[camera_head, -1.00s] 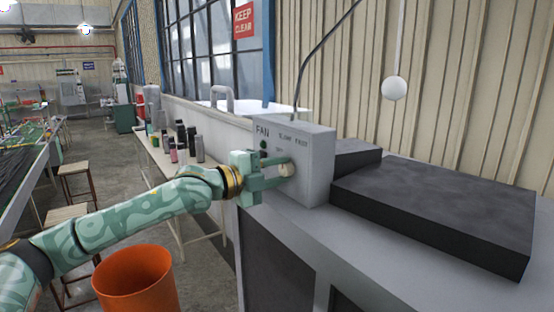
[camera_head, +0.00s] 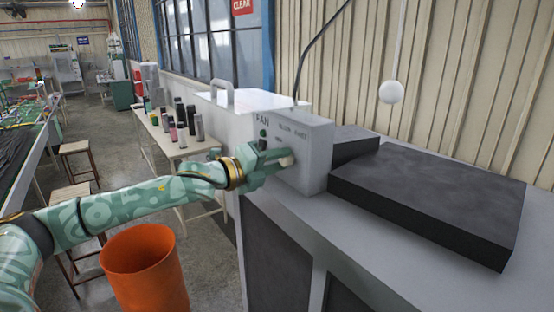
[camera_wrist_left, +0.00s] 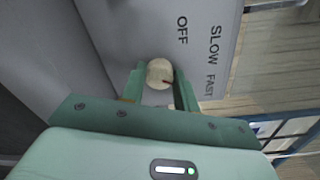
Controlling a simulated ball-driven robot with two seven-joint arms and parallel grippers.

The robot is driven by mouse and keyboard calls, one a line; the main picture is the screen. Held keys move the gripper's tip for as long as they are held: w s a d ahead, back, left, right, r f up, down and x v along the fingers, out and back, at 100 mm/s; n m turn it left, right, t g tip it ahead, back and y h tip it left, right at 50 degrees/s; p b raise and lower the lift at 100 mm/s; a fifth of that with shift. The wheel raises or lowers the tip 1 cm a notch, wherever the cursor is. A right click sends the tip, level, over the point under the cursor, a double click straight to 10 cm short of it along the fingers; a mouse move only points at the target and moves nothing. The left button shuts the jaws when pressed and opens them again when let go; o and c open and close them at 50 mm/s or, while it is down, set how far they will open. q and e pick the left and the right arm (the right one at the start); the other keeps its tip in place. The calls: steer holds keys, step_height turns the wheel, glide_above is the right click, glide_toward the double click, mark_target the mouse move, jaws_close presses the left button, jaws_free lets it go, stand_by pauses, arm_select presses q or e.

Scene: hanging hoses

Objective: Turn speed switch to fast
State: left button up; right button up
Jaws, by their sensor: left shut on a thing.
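The grey fan control box (camera_head: 312,150) stands on the counter, with FAN, SLOW and FAST lettering on its front. The round cream speed switch knob (camera_head: 287,160) sits on that front face. In the left wrist view the gripper (camera_wrist_left: 160,85) is shut on the knob. My right gripper is not in view.
A black slab (camera_head: 430,195) lies on the counter right of the box. A white ball (camera_head: 391,92) hangs on a cord above it. An orange bin (camera_head: 145,270) stands on the floor below my left arm. A table with several bottles (camera_head: 180,130) is behind.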

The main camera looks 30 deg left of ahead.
arm_select(q)
steer(key=shift+f, duration=0.2)
steer(key=o, duration=0.8)
steer(key=shift+o, duration=0.8)
steer(key=shift+r, duration=0.1)
steer(key=shift+s+a+b, duration=0.15)
steer(key=shift+s+b, duration=0.15)
steer(key=shift+b, duration=0.05)
steer(key=b+v, duration=1.5)
steer(key=b, duration=0.1)
steer(key=shift+s, duration=0.3)
